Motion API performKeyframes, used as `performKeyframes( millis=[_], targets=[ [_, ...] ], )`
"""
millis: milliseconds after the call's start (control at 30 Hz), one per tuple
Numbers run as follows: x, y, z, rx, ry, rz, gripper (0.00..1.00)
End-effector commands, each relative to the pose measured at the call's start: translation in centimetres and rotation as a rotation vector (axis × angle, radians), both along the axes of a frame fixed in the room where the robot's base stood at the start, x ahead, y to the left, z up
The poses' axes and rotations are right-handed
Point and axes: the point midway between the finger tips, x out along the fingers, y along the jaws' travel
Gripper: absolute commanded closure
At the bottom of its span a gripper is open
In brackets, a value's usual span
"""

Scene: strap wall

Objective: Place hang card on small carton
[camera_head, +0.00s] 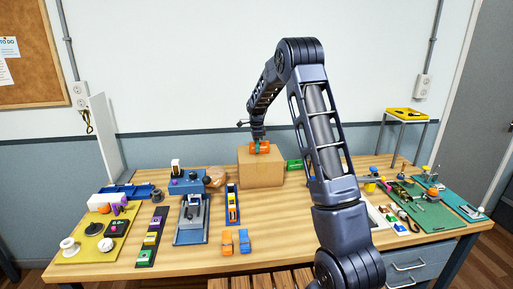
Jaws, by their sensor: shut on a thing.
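The small carton (262,172) is a brown cardboard box on the back middle of the table. My gripper (258,147) points down at the top of the carton, near its middle. It is shut on a small orange and teal piece (266,147), which seems to be the hang card. The piece is at the carton's top face; whether it touches the carton or is just above it I cannot tell. My fingertips are too small to make out clearly.
Orange and blue blocks (228,240) stand in front. My arm crosses the table's right half. The wood in front of the carton is mostly clear.

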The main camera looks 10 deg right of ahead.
Motion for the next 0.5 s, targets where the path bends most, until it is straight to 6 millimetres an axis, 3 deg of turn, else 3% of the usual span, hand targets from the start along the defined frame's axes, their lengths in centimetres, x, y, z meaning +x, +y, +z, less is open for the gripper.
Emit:
performKeyframes(
  millis=[133, 167, 233, 500],
  targets=[
    [-0.02, 0.02, -0.3, 0.0, 0.001, 0.001, 1.0],
    [-0.01, 0.01, -0.25, 0.0, 0.0, 0.001, 0.77],
    [-0.01, 0.01, -0.24, 0.0, 0.0, 0.0, 0.63],
    [-0.01, 0.01, -0.21, 0.0, 0.0, 0.0, 0.61]
  ],
)
